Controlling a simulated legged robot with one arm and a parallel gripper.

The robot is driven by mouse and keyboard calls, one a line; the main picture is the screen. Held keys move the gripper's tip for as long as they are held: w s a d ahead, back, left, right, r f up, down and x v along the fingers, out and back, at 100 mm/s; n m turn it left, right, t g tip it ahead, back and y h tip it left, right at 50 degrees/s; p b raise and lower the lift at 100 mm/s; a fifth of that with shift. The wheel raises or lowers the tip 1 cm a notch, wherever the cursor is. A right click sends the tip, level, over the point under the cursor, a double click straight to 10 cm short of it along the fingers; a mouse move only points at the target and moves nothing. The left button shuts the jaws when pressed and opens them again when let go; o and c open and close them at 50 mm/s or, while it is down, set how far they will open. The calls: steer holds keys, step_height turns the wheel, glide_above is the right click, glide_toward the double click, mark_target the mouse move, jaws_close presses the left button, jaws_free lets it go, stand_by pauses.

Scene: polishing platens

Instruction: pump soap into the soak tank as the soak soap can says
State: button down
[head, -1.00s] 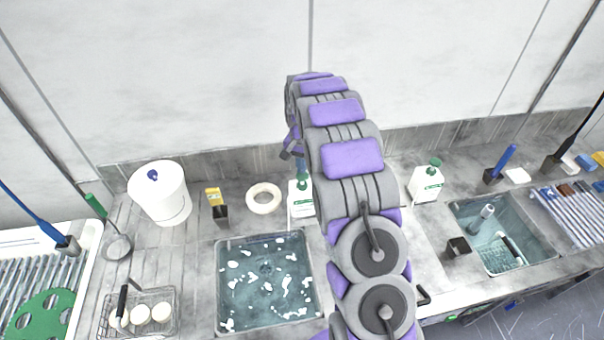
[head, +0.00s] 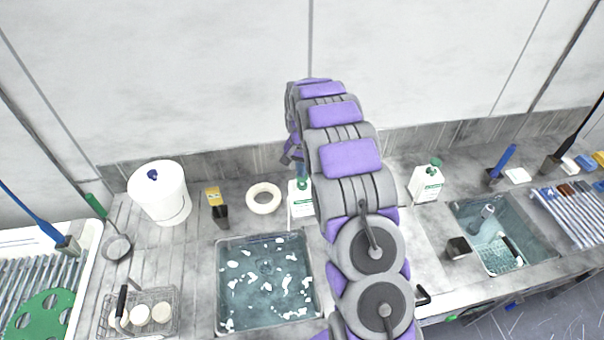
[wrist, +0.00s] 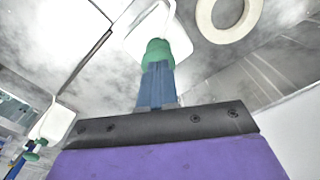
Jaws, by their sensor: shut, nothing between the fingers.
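A white soap bottle (head: 300,205) with a green pump head (head: 302,184) stands behind the left basin (head: 218,285), partly hidden by my arm. My gripper (wrist: 157,72) is shut and empty, its blue fingers pointing down at the green pump head (wrist: 157,50). In the wrist view the fingertips meet or overlap the pump head; I cannot tell how hard they press. The left basin holds water with white patches. A second white bottle (head: 426,184) with a green pump stands behind the right basin (head: 465,210). No label is readable, and I cannot tell which vessel is the soap can.
A white tub (head: 160,195), a dark holder (head: 220,215) with a yellow item and a white ring (head: 263,198) stand left of the bottle. A wire basket (head: 170,325) with white discs is at front left. A dark cup (head: 458,247) stands beside the right basin.

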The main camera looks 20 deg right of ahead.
steer(key=shift+f, duration=0.55)
steer(key=shift+r, duration=0.1)
steer(key=shift+r+p, duration=0.3)
steer(key=shift+r, duration=1.2)
